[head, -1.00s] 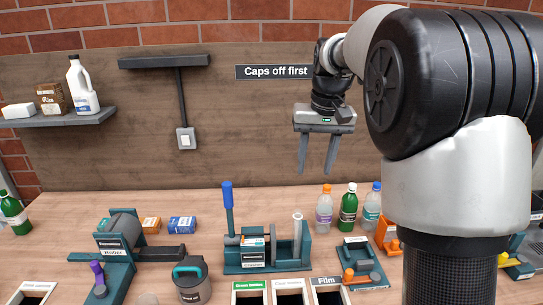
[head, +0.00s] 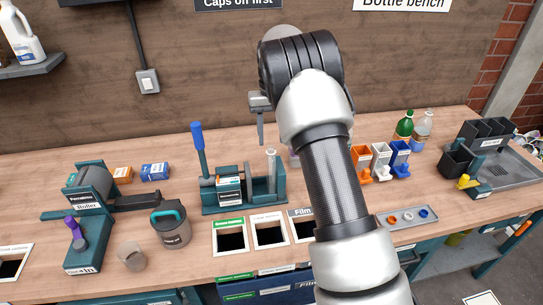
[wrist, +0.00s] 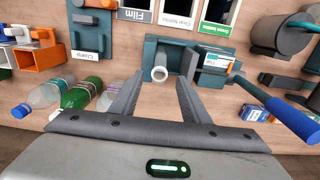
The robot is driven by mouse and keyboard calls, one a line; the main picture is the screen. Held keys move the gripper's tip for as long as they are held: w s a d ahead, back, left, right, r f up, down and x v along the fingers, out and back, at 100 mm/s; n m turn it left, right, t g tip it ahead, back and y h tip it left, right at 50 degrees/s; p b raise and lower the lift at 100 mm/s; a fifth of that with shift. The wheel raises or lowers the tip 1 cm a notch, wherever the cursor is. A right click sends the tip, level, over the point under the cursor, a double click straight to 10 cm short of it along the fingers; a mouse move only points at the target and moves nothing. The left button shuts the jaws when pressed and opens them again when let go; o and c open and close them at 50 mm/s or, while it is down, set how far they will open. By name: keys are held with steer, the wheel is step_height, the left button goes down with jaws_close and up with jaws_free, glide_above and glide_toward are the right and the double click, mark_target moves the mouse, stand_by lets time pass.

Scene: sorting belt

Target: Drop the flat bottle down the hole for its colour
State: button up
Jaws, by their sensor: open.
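I cannot make out a flattened bottle in any view. In the head view, the green-labelled hole (head: 231,238), the clear-bottle hole (head: 268,233) and the film hole (head: 302,229) are in a row at the bench front, the last partly behind my arm. My gripper (head: 262,138) hangs empty above the back of the bench, one finger hidden by my arm. In the wrist view its fingers (wrist: 158,82) are apart, with the pale upright tube (wrist: 159,73) of the teal press seen between them.
The teal press (head: 240,203) with a blue handle stands behind the holes. Coloured bins (head: 380,160) and more bottles (head: 404,126) are right. Bare bench lies between press and wall.

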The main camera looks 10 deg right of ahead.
mark_target(272, 157)
step_height(272, 157, down, 9)
steer(key=shift+f+p, duration=0.15)
steer(key=shift+p, duration=0.2)
jaws_close()
steer(key=shift+r+p, duration=1.05)
steer(key=shift+r, duration=3.5)
